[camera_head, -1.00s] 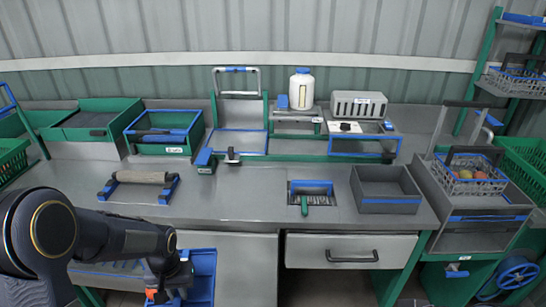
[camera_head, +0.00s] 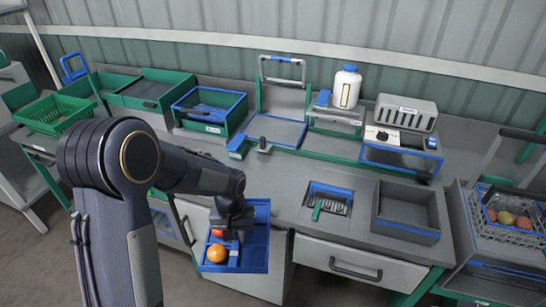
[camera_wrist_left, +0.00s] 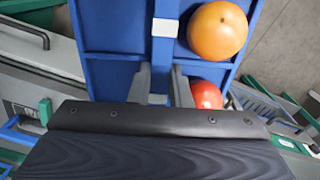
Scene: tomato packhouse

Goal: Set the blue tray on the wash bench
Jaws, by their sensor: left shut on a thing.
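The blue tray (camera_head: 262,222) hangs in front of the grey bench (camera_head: 270,182), beside its front edge and over the drawer fronts. It holds an orange tomato (camera_head: 217,253) and a red tomato (camera_head: 216,233). My left gripper (camera_head: 235,234) is shut on the tray at its middle bar. In the left wrist view the tray (camera_wrist_left: 105,35) lies beyond the fingers (camera_wrist_left: 160,86), with the orange tomato (camera_wrist_left: 217,31) and the partly hidden red one (camera_wrist_left: 206,94) to their right. My right gripper is not in view.
A grey open box (camera_head: 410,228) and a green-handled brush in a blue-edged recess (camera_head: 328,198) sit on the bench's right part. Green bins (camera_head: 150,90), a white bottle (camera_head: 346,88) and a grey slotted box (camera_head: 406,113) stand behind. The bench front left of the recess looks clear.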

